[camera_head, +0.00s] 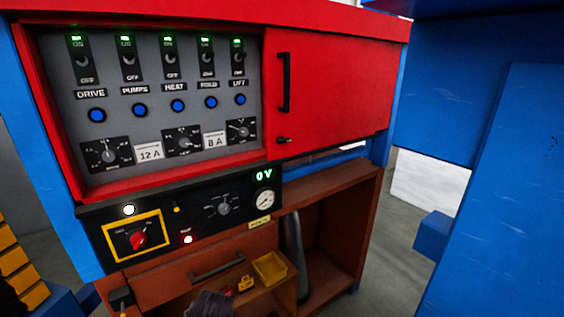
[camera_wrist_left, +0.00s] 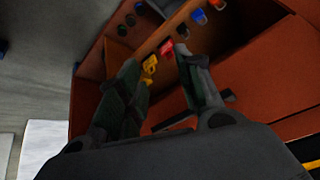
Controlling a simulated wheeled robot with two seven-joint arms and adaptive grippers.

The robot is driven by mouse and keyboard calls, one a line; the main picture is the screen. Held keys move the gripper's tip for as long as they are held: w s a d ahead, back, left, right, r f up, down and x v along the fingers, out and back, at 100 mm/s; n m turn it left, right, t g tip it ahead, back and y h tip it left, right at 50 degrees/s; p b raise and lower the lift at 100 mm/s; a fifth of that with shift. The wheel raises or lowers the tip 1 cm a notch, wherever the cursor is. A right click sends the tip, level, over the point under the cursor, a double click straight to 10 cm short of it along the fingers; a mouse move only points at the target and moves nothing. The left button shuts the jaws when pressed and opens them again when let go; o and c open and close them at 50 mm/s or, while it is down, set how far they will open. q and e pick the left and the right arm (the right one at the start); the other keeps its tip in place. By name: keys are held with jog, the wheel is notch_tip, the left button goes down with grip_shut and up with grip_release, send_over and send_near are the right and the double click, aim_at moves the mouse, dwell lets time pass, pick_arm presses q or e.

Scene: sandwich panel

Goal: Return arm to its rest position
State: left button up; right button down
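My left gripper (camera_wrist_left: 158,58) shows in the left wrist view with its two dark fingers apart. No object is seen between its fingers. It points toward a brown wooden unit (camera_wrist_left: 250,80) with a shelf of small coloured things. In the head view a dark ribbed shape (camera_head: 209,305) at the bottom edge may be part of this gripper, but I cannot tell. My right gripper is in neither view.
A red switch panel (camera_head: 335,20) has a shut red door (camera_head: 345,90) with a black handle (camera_head: 285,82). Below are a black control strip (camera_head: 190,225), a drawer handle (camera_head: 218,265) and a yellow bin (camera_head: 270,268). A blue structure (camera_head: 510,190) stands at the right.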

pick_arm(q)
jog(key=shift+s+a+f+m+g+h, duration=0.55)
jog(key=shift+s+a+m, duration=0.35)
jog(key=shift+s, duration=3.6)
jog(key=shift+s+a+f+m+g+h, duration=0.5)
jog(key=shift+s+a, duration=0.6)
jog(key=shift+s, duration=3.35)
notch_tip(320, 180, down, 34)
jog(key=s+g+b, duration=0.2)
jog(key=s, duration=0.1)
jog(key=s+a+f, duration=0.2)
jog(key=s+f, duration=0.9)
jog(key=s+a+f+b, duration=0.1)
jog(key=s+a+f, duration=0.1)
jog(key=s+f, duration=0.8)
jog(key=shift+s+f+m+g, duration=0.3)
jog(key=shift+s+f+g, duration=0.1)
jog(key=shift+s, duration=0.1)
jog(key=shift+f, duration=0.1)
